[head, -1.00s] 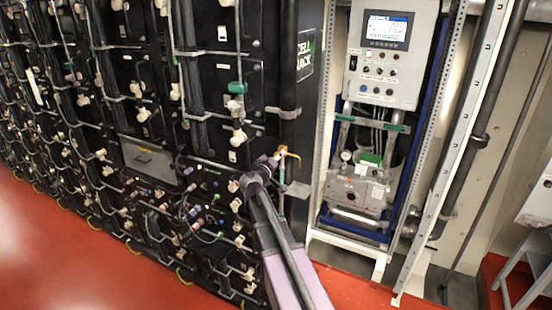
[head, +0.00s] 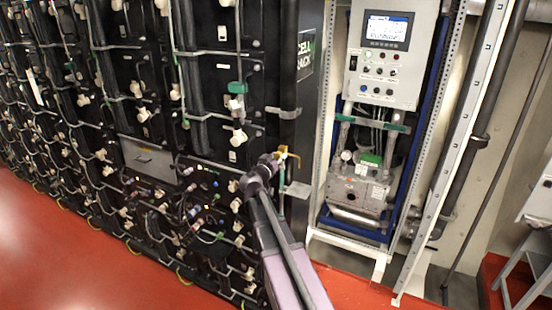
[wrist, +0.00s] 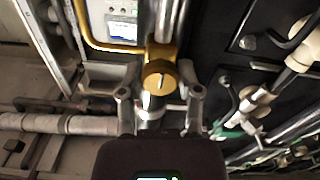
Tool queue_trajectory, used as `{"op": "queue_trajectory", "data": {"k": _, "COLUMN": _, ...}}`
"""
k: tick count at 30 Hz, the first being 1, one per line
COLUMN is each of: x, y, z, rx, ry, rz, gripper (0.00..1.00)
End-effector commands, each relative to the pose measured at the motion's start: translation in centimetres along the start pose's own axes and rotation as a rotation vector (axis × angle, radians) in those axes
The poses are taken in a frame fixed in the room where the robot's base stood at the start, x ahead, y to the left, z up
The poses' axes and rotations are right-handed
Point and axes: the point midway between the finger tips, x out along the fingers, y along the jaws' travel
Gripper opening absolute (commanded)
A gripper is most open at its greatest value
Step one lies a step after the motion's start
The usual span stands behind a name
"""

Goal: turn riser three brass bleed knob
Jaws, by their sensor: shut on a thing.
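The brass bleed knob (wrist: 160,76) is in the middle of the wrist view, a round golden knob with a pale line on its face. A curved yellow tube (wrist: 98,42) runs from it to the upper left. My gripper (wrist: 160,100) has one finger on each side of the knob's lower part and is shut on it. In the head view the yellow knob and tube (head: 284,153) show small at the tip of my arm, at the right end of the black rack. My fingers are hard to make out there.
The black cell rack (head: 220,100) with cables and pale fittings fills the left. A grey control cabinet (head: 388,85) with a lit screen stands to the right, above a pump unit (head: 355,190). A vertical grey pipe stands beside the knob. The red floor (head: 60,250) is clear at lower left.

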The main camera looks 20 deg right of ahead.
Motion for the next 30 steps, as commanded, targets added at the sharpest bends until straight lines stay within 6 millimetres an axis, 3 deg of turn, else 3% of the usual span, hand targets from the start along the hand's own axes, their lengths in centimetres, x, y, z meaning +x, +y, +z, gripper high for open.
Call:
{"op": "queue_trajectory", "data": {"k": 11, "x": 0.09, "y": 0.04, "z": -0.03, "rx": 0.004, "ry": 0.001, "rz": 0.002, "gripper": 0.00}}
{"op": "queue_trajectory", "data": {"k": 12, "x": 0.09, "y": 0.04, "z": -0.03, "rx": 0.004, "ry": 0.000, "rz": 0.002, "gripper": 0.57}}
{"op": "queue_trajectory", "data": {"k": 15, "x": 0.06, "y": 0.03, "z": -0.01, "rx": 0.004, "ry": 0.000, "rz": 0.001, "gripper": 0.79}}
{"op": "queue_trajectory", "data": {"k": 30, "x": -0.38, "y": 0.04, "z": 0.02, "rx": 0.004, "ry": -0.001, "rz": 0.000, "gripper": 0.79}}
